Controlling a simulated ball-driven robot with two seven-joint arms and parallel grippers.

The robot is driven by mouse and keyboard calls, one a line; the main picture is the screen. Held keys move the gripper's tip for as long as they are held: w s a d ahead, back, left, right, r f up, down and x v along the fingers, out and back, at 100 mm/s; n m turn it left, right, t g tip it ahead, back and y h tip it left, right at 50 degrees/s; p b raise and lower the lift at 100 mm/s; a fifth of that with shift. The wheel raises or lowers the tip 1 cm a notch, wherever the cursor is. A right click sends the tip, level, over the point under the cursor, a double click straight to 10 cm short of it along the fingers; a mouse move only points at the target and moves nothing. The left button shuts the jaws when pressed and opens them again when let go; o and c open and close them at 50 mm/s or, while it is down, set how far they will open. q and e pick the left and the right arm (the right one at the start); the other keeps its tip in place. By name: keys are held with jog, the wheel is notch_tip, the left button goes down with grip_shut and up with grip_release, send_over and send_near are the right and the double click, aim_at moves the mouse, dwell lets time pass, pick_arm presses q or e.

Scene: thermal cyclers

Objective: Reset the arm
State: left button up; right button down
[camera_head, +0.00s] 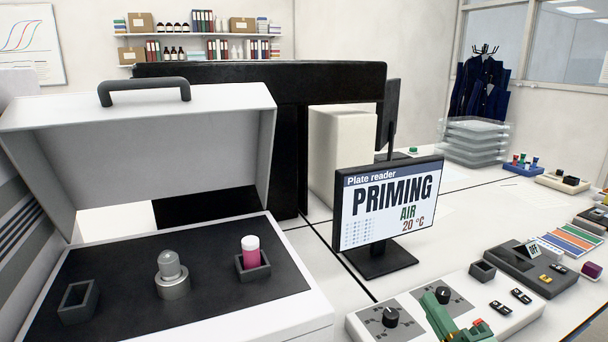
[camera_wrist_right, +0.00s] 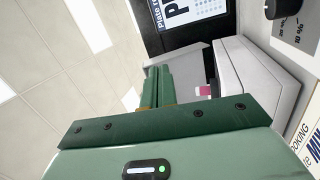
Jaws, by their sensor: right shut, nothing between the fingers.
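My right gripper (camera_head: 432,302) shows at the bottom of the head view, in front of the control panel (camera_head: 374,325) with black knobs. In the right wrist view its green fingers (camera_wrist_right: 158,88) are together, with nothing between them. I cannot tell how far it is above the panel. My left gripper is not in view.
An open-lidded machine (camera_head: 190,125) stands at left. Inside it are an empty square holder (camera_head: 78,301), a grey domed post (camera_head: 171,275) and a pink vial with a white cap (camera_head: 251,252) in another holder. A monitor (camera_head: 388,205) reads PRIMING, AIR, 20 °C. Small devices (camera_head: 530,268) crowd the right.

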jog(key=s+d+f+m+g+h, duration=0.6)
jog(key=s+d+f+m+h, duration=0.25)
jog(key=f+m+h, duration=0.2)
jog(key=s+f+m+g, duration=0.2)
jog(key=s+f+g, duration=0.65)
jog(key=s, duration=0.35)
jog(key=s+a+f+g+y, duration=0.1)
jog(key=s+a+f, duration=0.1)
jog(key=f, duration=0.7)
jog(key=s+a+f+g+y, duration=0.1)
jog(key=s+f, duration=0.1)
jog(key=f, duration=0.8)
jog(key=s+a+f+g+y, duration=0.1)
jog(key=s+a+f+y, duration=0.1)
jog(key=f, duration=0.7)
jog(key=s+f+m+g, duration=0.1)
jog(key=s+f+m, duration=0.1)
jog(key=s+f, duration=0.5)
jog(key=s+f+m+g+y, duration=0.1)
jog(key=s+f, duration=0.5)
jog(key=s, duration=0.6)
jog(key=shift+s+d+f+m, duration=0.15)
jog(key=shift+d+f+m, duration=0.05)
jog(key=shift+f+m, duration=0.15)
dwell(0.7)
